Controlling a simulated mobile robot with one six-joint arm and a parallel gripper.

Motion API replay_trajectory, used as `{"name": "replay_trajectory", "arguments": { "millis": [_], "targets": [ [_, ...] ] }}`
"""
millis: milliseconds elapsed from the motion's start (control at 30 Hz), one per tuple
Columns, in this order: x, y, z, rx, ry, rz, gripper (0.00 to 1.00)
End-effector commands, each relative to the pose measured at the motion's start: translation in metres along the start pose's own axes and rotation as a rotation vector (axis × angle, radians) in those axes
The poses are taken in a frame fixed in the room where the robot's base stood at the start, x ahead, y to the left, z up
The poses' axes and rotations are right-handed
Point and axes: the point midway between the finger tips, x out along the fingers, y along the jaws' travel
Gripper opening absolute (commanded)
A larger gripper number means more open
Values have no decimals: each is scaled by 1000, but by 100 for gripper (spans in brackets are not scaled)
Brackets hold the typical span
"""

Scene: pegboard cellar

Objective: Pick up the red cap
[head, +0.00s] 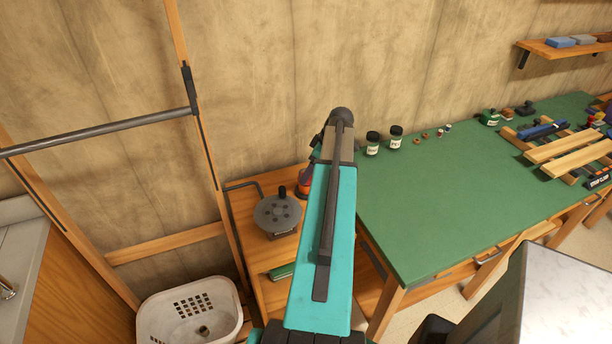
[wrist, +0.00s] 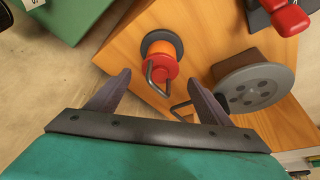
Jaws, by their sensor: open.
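A red cap (wrist: 165,66) with a bent metal wire beside it sits against an orange body on a dark round base (wrist: 157,38) in the wrist view. In the head view the orange-red thing (head: 304,188) shows only partly, beside my arm. My gripper (wrist: 161,79) is open, its two dark fingers apart and pointing toward the red cap. The cap lies just ahead of the fingertips, between their lines, and no contact shows. The gripper itself is hidden behind my arm in the head view.
A grey disc (head: 278,213) with holes stands on the wooden cart (head: 240,207), right of the cap in the wrist view. Another red object (wrist: 290,18) is at the wrist view's top right. A green bench (head: 440,200) and a white basket (head: 165,312) flank the cart.

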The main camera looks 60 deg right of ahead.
Motion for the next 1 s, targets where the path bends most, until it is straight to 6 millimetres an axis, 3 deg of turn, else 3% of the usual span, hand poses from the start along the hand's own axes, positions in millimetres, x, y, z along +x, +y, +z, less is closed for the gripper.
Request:
{"name": "replay_trajectory", "arguments": {
  "millis": [333,933,1000],
  "targets": [
    [24,0,-1,-2,0,0,73],
    [26,0,-1,-2,0,0,73],
    [26,0,-1,-2,0,0,63]
  ]
}}
